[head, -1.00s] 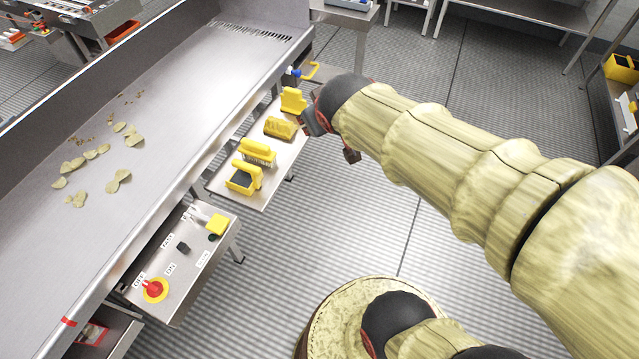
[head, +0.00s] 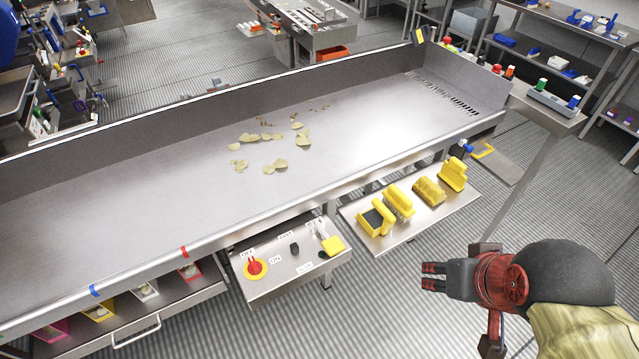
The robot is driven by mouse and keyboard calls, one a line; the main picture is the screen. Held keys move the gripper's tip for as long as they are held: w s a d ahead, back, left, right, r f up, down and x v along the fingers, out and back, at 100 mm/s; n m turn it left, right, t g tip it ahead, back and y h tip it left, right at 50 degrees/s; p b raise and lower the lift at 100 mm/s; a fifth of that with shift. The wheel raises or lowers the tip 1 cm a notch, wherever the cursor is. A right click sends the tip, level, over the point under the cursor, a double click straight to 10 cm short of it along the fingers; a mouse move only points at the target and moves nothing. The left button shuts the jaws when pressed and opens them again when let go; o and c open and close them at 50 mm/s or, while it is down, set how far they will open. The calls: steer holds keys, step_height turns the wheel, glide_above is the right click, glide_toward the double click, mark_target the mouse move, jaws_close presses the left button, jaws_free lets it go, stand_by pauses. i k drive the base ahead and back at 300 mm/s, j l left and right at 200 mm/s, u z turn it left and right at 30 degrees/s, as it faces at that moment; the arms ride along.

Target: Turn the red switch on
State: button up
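The red switch (head: 255,268) is a red knob on a round yellow base. It sits at the left end of a metal control box (head: 290,287) under the table's front edge. White labels reading OFF and ON lie beside it; the knob seems to point toward OFF, but it is small. My gripper (head: 430,277), red and dark, is in the lower right of the head view, well right of the switch and apart from it. Its fingers point left, and nothing shows between them. Whether they are open or shut is unclear.
A black knob (head: 294,249) and a yellow-ended part (head: 333,245) share the box. To its right, a shelf (head: 393,246) holds several yellow brushes and scoops. The long metal table (head: 200,215) with scattered chips stands behind. Open bins (head: 145,291) are at the lower left.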

mark_target(254, 269)
steer(key=k+j+u, duration=0.35)
steer(key=k, duration=0.35)
steer(key=k+j+u, duration=0.3)
steer(key=k+j, duration=0.25)
steer(key=k, duration=0.05)
